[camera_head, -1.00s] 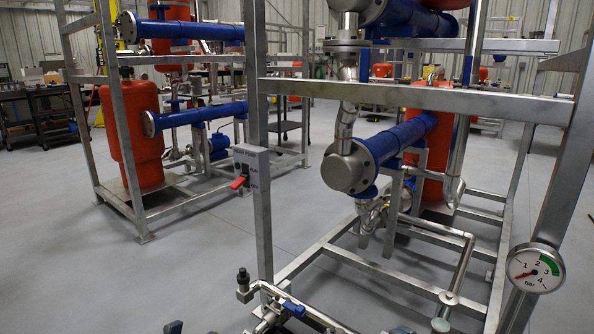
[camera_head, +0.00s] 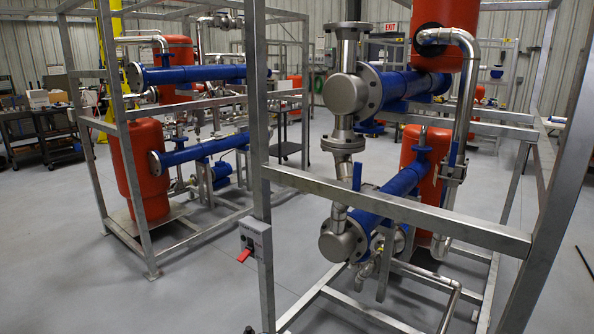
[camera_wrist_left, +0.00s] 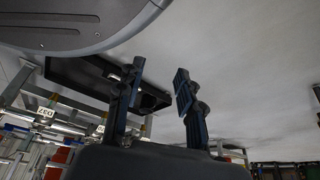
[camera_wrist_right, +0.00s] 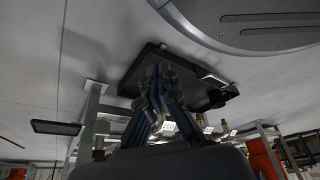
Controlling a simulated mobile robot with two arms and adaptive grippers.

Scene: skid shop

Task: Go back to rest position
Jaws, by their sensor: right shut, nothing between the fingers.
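My left gripper (camera_wrist_left: 158,70) shows in the left wrist view with its two dark fingers apart and nothing between them. My right gripper (camera_wrist_right: 160,70) shows in the right wrist view with its fingers drawn together at the tips, holding nothing. Neither gripper can be made out in the head view. Both wrist views are tilted so that grey floor fills much of the upper part.
A steel-framed skid (camera_head: 405,222) with blue exchangers (camera_head: 383,207) and red vessels (camera_head: 430,170) stands close ahead. A switch box (camera_head: 255,240) is on its front post. A second skid (camera_head: 140,245) stands left. Grey floor (camera_head: 50,250) is clear at far left.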

